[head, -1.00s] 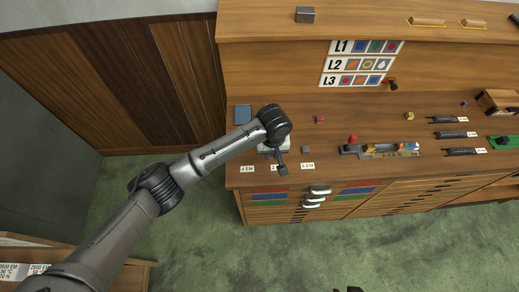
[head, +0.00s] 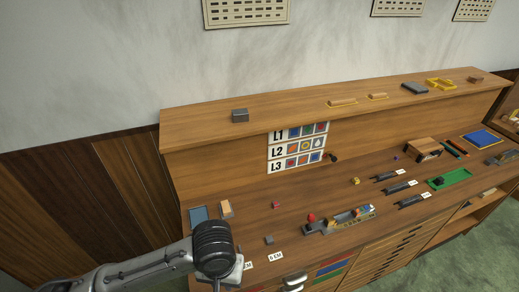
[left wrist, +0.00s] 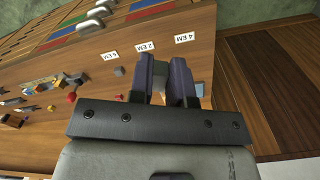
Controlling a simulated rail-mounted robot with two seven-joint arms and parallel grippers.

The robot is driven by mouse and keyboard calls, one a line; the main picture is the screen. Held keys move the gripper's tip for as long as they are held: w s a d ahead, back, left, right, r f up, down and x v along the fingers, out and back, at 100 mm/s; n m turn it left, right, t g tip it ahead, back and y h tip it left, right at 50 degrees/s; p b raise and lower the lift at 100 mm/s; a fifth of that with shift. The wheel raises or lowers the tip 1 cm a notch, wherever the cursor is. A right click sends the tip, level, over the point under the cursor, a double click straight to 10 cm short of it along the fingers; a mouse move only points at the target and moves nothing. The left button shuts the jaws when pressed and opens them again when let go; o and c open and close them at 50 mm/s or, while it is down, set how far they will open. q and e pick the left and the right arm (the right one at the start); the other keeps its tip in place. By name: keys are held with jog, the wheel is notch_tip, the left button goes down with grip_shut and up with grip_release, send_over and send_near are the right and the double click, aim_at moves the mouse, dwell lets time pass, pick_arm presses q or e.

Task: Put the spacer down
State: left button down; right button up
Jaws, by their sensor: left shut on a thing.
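My left gripper (left wrist: 163,82) shows in the left wrist view, its two dark fingers close together over the wooden bench top (left wrist: 105,90). They are shut on the spacer, which is mostly hidden between them. The 2 EM label (left wrist: 146,47) lies just beyond the fingertips, with the 4 EM label (left wrist: 184,38) to the right and the 6 EM label (left wrist: 109,55) to the left. A small grey block (left wrist: 119,71) sits by the 6 EM label; it also shows in the head view (head: 269,239). In the head view my wrist hides the fingers. My right gripper is not in view.
A blue tray (head: 199,214) and a tan block (head: 226,209) lie behind my wrist. A raised shelf (head: 300,105) runs along the back. Bare bench surrounds the grey block.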

pick_arm(q)
jog(key=w+a+r+n, duration=0.1)
jog(key=w+a+r, duration=0.3)
jog(key=a+r, duration=0.7)
jog(key=s+r+p, duration=0.4)
jog(key=r+p, duration=0.4)
jog(key=p, duration=0.2)
jog(key=s+r+p, duration=0.4)
jog(key=r+p, duration=0.5)
jog(key=p, duration=0.2)
jog(key=shift+s+a, duration=0.3)
jog(key=shift+a, duration=0.05)
